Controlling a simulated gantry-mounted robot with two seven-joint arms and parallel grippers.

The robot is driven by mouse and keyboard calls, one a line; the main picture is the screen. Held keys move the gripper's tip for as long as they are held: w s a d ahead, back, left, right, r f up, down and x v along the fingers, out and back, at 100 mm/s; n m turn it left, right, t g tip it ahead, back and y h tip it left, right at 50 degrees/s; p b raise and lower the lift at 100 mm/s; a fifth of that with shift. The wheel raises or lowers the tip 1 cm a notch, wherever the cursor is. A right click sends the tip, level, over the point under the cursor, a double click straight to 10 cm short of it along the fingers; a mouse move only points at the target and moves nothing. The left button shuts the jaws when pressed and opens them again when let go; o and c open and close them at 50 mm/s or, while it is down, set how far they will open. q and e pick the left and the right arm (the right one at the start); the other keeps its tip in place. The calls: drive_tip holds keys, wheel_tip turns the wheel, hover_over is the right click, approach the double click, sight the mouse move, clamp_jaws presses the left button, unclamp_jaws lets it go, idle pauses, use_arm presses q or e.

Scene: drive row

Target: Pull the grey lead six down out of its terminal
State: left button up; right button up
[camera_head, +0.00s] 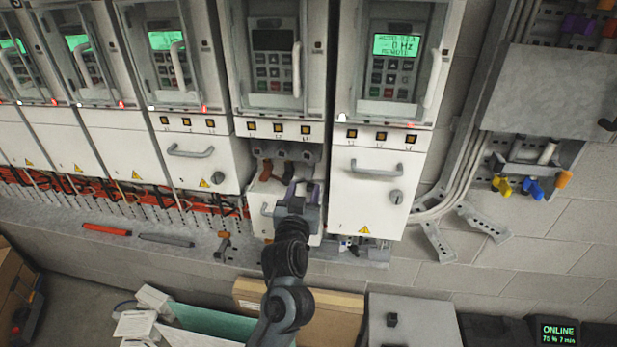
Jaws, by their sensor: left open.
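The drive with the dark screen (272,40) has its lower compartment open, showing a grey terminal row (285,151). Short leads hang below it: a brown lead (266,170) at the left and a purple lead (290,190) nearer the gripper. Grey lead six cannot be picked out clearly; the area at the right of the row is small and partly hidden by my gripper. My left gripper (303,190) is open in front of the compartment's right part, its arm rising from below. Whether its fingers are around or touching a lead cannot be told. My right gripper is not in view.
Closed drives stand on both sides; the right one has a handled cover (371,190). A ledge below holds an orange tool (107,229) and a grey tool (166,240). A cardboard box (335,305) and grey box (412,322) stand below. Conduits (450,180) run at the right.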

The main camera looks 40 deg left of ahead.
sight(308, 179)
use_arm(q)
drive_tip(key=shift+p+x, duration=0.3)
drive_tip(key=shift+x, duration=3.1)
drive_tip(key=shift+a, duration=0.1)
drive_tip(key=shift+c, duration=0.5)
clamp_jaws()
